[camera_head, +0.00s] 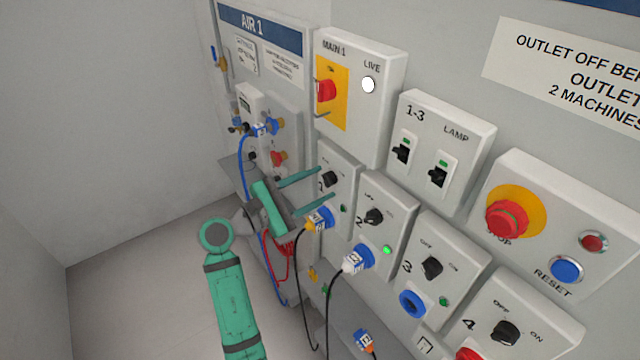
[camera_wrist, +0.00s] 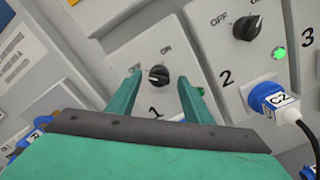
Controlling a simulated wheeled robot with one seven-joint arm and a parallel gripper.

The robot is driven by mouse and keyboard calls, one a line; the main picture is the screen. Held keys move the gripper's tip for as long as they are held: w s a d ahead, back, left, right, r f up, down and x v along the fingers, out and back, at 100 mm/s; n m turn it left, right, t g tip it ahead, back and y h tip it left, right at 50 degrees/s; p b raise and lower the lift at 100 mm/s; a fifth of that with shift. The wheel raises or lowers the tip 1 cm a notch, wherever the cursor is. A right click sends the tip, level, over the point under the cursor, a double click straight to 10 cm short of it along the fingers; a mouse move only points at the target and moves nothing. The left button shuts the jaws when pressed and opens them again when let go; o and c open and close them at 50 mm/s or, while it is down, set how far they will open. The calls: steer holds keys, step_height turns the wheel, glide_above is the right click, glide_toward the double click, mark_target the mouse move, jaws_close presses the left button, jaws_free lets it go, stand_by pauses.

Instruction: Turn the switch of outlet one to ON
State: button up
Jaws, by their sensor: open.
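The switch of outlet one is a black knob (camera_wrist: 158,75) on a light grey panel (camera_wrist: 146,47) marked 1, with OFF at its upper left and ON above. Its white mark seems to point left, towards OFF. The knob (camera_head: 330,179) also shows in the head view. My green gripper (camera_wrist: 160,80) is open, one finger on each side of the knob, with gaps visible; the depth of the fingertips is hard to tell. The gripper (camera_head: 325,184) reaches in from the left in the head view. The small lamp (camera_wrist: 200,91) of outlet one looks dark.
Outlet two's knob (camera_head: 374,217) and lit green lamp (camera_head: 387,250) are close on the right. A blue-and-white plug (camera_head: 320,218) and plug C2 (camera_wrist: 270,99) with black cables stick out below. The MAIN 1 box (camera_head: 385,110) juts out above.

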steer(key=shift+w+d, duration=0.4)
steer(key=shift+d, duration=0.05)
steer(key=c, duration=1)
